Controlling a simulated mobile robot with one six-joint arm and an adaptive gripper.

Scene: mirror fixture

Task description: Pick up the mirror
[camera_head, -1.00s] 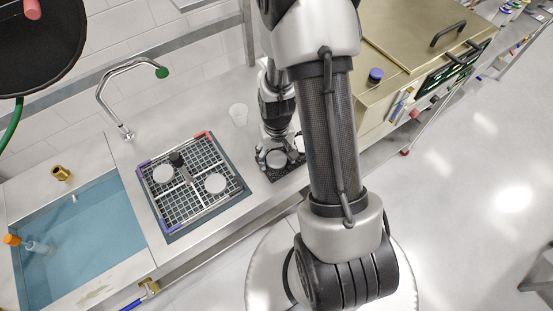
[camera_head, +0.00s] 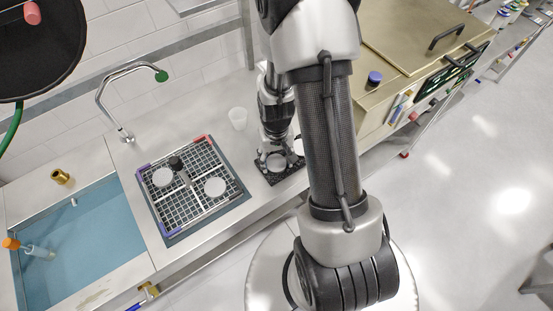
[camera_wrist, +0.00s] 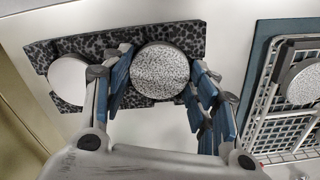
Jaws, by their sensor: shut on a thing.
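A round mirror disc (camera_wrist: 160,70) with a speckled reflection sits at a dark speckled holder block (camera_wrist: 125,42). My gripper (camera_wrist: 156,82) is shut on this disc, with its blue-padded fingers at the left and right sides of the rim. In the head view the same disc (camera_head: 276,162) shows between my fingers, low over the counter. I cannot tell whether it is clear of the block. A second, pale disc (camera_wrist: 68,80) lies at the block's left end in the wrist view, beside my left finger. In the head view it is partly hidden by my arm.
A grid rack (camera_head: 195,208) with two round discs and a dark-topped tool stands left of the holder. A blue sink basin (camera_head: 85,245) and a faucet (camera_head: 112,105) are farther left. A metal machine (camera_head: 400,50) stands right.

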